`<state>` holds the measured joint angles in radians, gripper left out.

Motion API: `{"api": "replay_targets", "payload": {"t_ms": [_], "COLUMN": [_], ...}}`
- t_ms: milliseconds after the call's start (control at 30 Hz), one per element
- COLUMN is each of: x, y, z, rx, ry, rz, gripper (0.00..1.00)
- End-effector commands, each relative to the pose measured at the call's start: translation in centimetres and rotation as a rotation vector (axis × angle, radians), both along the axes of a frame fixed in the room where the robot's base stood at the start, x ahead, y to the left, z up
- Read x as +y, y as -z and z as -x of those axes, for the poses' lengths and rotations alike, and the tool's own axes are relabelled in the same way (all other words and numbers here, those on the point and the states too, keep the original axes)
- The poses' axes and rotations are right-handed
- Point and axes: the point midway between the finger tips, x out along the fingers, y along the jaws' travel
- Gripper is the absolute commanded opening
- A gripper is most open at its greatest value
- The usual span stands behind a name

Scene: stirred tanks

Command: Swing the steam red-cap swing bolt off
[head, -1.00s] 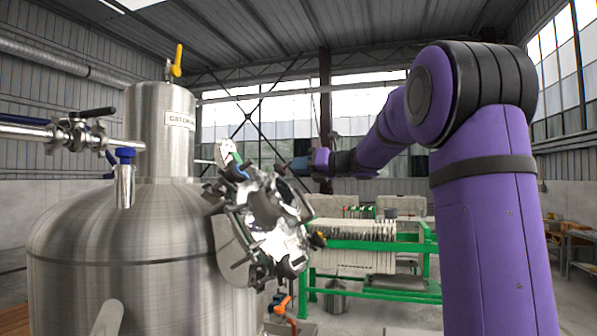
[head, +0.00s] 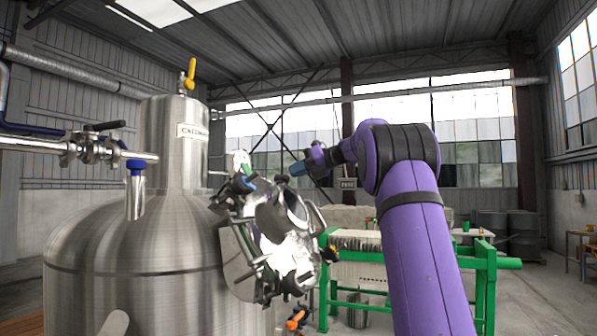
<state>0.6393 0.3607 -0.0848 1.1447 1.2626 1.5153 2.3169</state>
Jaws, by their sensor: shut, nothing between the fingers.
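The steel tank (head: 140,255) stands at left. On its right side is a round manway cover (head: 285,245) with several dark swing bolts around its rim. I cannot make out a red cap on any of them at this size. My gripper (head: 293,170) is at the end of my purple arm, above and to the right of the cover's upper edge, pointing left. It looks shut and empty, apart from the bolts. The far side of the cover's rim is partly hidden.
A column (head: 175,140) with a yellow-handled valve (head: 190,73) rises from the tank. A pipe with a valve (head: 95,147) comes in from the left. A green-framed filter press (head: 490,285) stands behind my arm. Open air lies between my gripper and the windows.

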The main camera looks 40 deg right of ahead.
Motion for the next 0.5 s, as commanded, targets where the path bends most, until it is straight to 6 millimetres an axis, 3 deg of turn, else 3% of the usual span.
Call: {"api": "replay_targets", "payload": {"t_ms": [200, 500], "x": [0.2, 0.4], "y": [0.3, 0.7], "z": [-2.0, -3.4], "rx": [-0.001, -0.003], "ry": [-0.001, 0.0], "rz": [0.0, 0.0], "gripper": [0.0, 0.0]}}
